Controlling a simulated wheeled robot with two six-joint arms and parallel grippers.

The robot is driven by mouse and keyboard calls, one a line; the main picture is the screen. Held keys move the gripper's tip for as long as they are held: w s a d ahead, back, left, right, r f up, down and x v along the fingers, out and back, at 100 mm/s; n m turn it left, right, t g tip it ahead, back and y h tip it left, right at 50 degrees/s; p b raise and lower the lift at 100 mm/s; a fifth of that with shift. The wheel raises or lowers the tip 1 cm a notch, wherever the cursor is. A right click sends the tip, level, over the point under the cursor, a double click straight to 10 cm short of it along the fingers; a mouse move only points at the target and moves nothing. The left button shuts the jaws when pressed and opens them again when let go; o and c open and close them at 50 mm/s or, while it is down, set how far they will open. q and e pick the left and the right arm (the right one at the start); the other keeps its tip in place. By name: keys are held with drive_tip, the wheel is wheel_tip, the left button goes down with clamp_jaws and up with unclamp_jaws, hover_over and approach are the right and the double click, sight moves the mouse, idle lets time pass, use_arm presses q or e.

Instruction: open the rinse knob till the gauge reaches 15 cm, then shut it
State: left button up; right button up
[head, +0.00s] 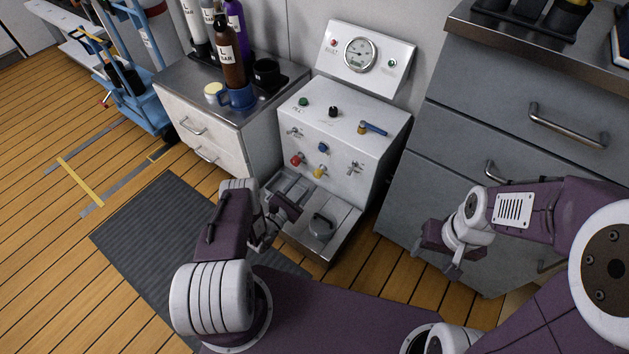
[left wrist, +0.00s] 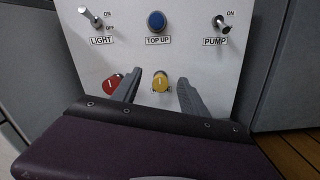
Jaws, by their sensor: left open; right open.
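The white fill panel (head: 345,130) stands at the centre of the head view. Its round dial gauge (head: 360,53) is on the raised back; its reading is too small to tell. A yellow knob (head: 319,172) is low on the front; in the left wrist view the yellow knob (left wrist: 160,82) has a label mostly hidden below it, so I cannot confirm it is rinse. My left gripper (head: 283,213) is open before the panel, its fingers either side of the yellow knob in the wrist view; contact is unclear. My right gripper (head: 438,264) is open and empty near the grey drawers.
A red knob (left wrist: 112,84) is just left of the left finger. Above are the LIGHT switch (left wrist: 92,17), blue TOP UP button (left wrist: 156,21) and PUMP switch (left wrist: 222,25). A blue-handled valve (head: 372,128) is on the panel top. Grey drawers (head: 450,130) stand right.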

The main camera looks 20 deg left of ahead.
sight(316, 176)
use_arm(q)
drive_tip(key=shift+n+y, duration=0.4)
drive_tip(key=w+f+b, duration=0.1)
drive_tip(key=w, duration=0.1)
drive_tip(key=w+d+f+b, duration=0.1)
drive_tip(key=w+b, duration=0.1)
drive_tip(key=w+d+f+b, duration=0.1)
drive_tip(key=w+b, duration=0.1)
drive_tip(key=shift+f, duration=0.2)
drive_tip(key=shift+w+d+r, duration=0.1)
drive_tip(key=shift+w+r, duration=0.05)
drive_tip(key=shift+w, duration=0.1)
clamp_jaws()
